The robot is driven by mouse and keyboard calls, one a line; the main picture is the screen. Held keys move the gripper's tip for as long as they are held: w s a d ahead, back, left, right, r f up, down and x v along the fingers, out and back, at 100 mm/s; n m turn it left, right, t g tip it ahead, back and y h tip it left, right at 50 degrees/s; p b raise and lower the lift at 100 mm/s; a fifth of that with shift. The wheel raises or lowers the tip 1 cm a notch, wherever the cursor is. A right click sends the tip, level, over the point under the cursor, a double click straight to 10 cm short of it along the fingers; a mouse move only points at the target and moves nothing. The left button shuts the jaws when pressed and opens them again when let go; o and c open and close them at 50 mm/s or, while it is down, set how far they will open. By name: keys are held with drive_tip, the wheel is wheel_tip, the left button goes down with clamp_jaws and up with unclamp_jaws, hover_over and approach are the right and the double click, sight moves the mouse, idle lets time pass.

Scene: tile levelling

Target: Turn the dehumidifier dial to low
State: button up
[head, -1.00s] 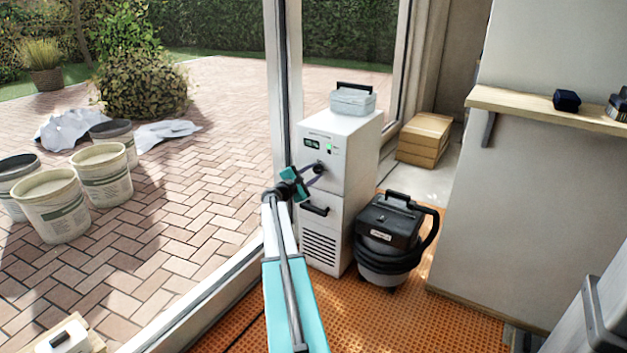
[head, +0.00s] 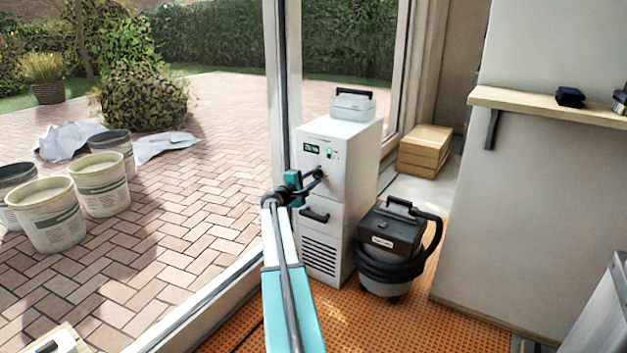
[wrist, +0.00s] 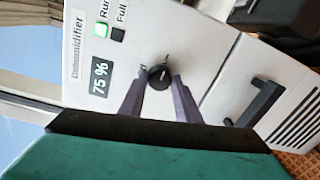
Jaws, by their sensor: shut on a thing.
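The white dehumidifier (head: 332,165) stands by the glass door frame. The black round dial (wrist: 160,77) sits below the display. My gripper (head: 318,174) reaches it from the left, and its two fingers are shut on the dial, one on each side, in the wrist view (wrist: 160,84). The marks around the dial are too small or hidden to read.
A grey case (head: 353,105) stands on top of the dehumidifier. A black handle (head: 315,215) and vent slots lie below the dial. A black and grey vacuum (head: 390,250) stands close at the right. Buckets (head: 101,184) stand on the paving outside.

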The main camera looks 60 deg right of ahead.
drive_tip(key=o, duration=1.1)
drive_tip(key=shift+a+r+p, duration=0.2)
drive_tip(key=shift+a+p, duration=0.8)
drive_tip(key=shift+a, duration=2.45)
drive_tip(key=shift+a+r+p, duration=0.15)
drive_tip(key=shift+a+p, duration=0.8)
drive_tip(key=shift+a, duration=2.5)
drive_tip(key=shift+w, duration=0.1)
